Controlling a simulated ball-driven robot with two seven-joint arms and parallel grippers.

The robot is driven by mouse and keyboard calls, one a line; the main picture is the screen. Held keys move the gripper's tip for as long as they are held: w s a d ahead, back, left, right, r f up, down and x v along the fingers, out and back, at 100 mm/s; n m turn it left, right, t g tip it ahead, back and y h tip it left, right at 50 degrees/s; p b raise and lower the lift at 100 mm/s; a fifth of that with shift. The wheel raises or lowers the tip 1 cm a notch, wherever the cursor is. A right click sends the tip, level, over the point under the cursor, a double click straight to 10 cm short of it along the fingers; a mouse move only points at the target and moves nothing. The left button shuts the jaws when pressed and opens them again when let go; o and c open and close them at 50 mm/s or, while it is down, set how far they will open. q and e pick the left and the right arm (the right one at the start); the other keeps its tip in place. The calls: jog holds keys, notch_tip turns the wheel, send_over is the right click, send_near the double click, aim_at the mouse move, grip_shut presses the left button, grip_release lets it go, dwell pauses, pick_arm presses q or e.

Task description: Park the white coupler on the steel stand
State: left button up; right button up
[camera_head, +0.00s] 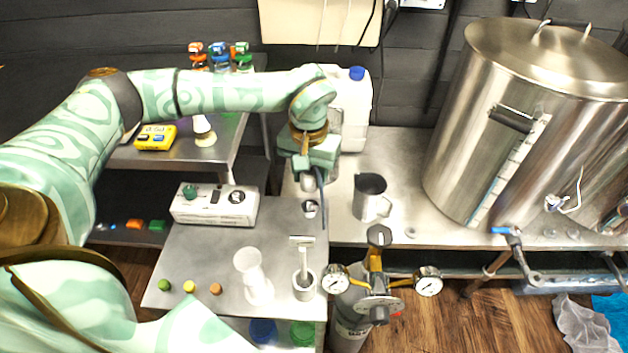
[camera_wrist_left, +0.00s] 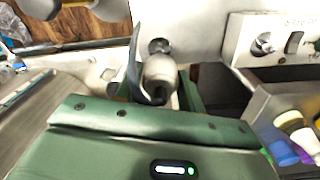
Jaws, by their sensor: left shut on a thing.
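My left gripper (camera_head: 318,176) is above the back right of the small steel table, pointing down. In the left wrist view it (camera_wrist_left: 160,92) is shut on a pale, rounded piece with a dark opening, which looks like the white coupler (camera_wrist_left: 160,71). In the head view the gripper mostly hides that piece. A small round steel holder (camera_head: 310,208), which looks like the steel stand, is on the tabletop just below the gripper. It also shows in the left wrist view (camera_wrist_left: 158,46), just beyond the coupler and apparently apart from it. My right gripper is not in view.
A white box with knobs (camera_head: 214,205) is left of the gripper. A steel jug (camera_head: 370,196) and white jerrycan (camera_head: 355,110) stand to the right and behind. The table's middle is clear.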

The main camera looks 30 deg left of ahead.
aim_at(310, 201)
pick_arm(q)
jog(key=shift+w+f+b, duration=0.2)
jog(key=shift+f+b, duration=0.15)
jog(key=shift+f, duration=0.25)
notch_tip(310, 201, down, 4)
jog(key=b, duration=0.3)
jog(key=shift+s, duration=0.1)
jog(key=shift+f+b, duration=0.3)
jog(key=shift+b, duration=0.25)
jog(key=shift+r, duration=0.1)
jog(key=shift+s+d+p, duration=0.1)
jog(key=shift+p, duration=0.4)
jog(key=shift+p, duration=0.35)
